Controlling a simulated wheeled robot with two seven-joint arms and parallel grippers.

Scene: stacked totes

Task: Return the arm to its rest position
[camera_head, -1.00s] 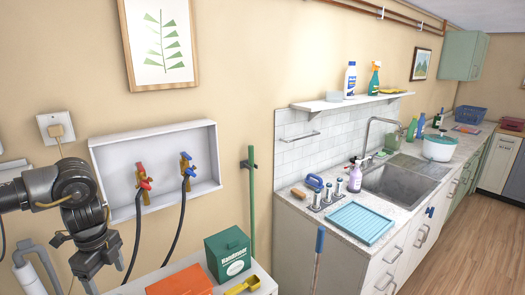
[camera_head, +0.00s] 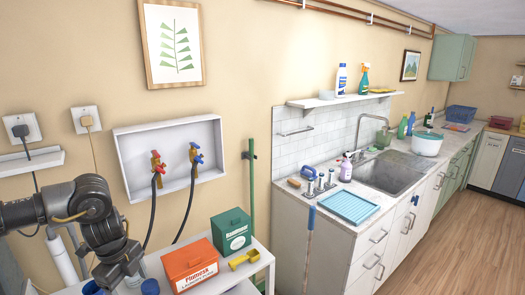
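My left arm comes in from the left edge in the head view. Its dark gripper (camera_head: 118,272) points down at the lower left, in front of the wall and by the left end of a white stand. The fingertips are too small and dark to show whether they are open or shut, and I see nothing clearly held. My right arm and gripper are out of view.
A recessed white box (camera_head: 128,138) on the wall holds a red tap (camera_head: 157,165) and a blue tap (camera_head: 195,157) with hoses. An orange box (camera_head: 190,268), a green box (camera_head: 231,231) and a yellow scoop (camera_head: 243,259) stand on the white stand (camera_head: 262,262). Open floor (camera_head: 450,245) lies right.

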